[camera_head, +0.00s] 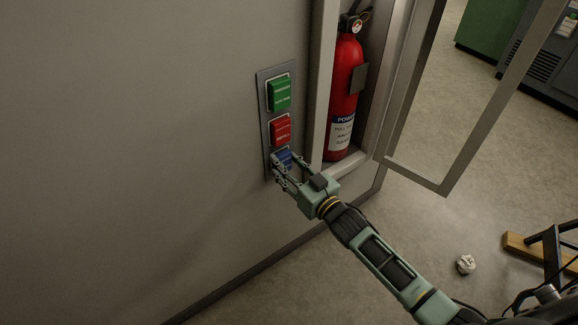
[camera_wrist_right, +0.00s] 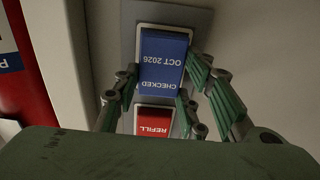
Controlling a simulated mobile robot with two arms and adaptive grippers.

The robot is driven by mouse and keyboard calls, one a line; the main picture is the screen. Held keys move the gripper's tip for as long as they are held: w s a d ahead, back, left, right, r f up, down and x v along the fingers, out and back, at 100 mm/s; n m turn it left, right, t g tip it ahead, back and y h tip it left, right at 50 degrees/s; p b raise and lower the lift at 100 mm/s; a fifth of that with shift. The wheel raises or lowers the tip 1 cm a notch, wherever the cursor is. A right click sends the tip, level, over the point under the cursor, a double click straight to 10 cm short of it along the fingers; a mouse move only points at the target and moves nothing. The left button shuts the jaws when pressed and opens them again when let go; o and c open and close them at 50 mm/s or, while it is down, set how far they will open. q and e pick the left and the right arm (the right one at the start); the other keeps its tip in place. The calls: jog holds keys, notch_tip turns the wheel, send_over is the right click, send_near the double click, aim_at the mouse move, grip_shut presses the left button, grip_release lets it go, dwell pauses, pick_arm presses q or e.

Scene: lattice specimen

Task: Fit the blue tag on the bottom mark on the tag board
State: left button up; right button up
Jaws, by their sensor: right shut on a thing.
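The blue tag (camera_wrist_right: 163,62) is held between the fingers of my right gripper, with "CHECKED OCT 2026" reading upside down in the right wrist view. In the head view my right gripper (camera_head: 286,170) is at the bottom of the tag board (camera_head: 263,104), shut on the blue tag (camera_head: 284,158). The tag lies over the bottom mark, whose pale border shows around it in the wrist view. I cannot tell whether the tag is flush against the board. My left gripper is not in view.
A green tag (camera_head: 279,94) and a red tag (camera_head: 281,130) sit above on the board. A red fire extinguisher (camera_head: 345,90) stands in an open cabinet to the right, its framed door (camera_head: 445,187) swung out. A crumpled white object (camera_head: 466,264) lies on the floor.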

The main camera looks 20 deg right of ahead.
jog(key=shift+w, duration=0.2)
dwell(0.3)
jog(key=o, duration=1.2)
jog(key=shift+c, duration=0.2)
jog(key=o, duration=0.5)
jog(key=shift+s, duration=0.1)
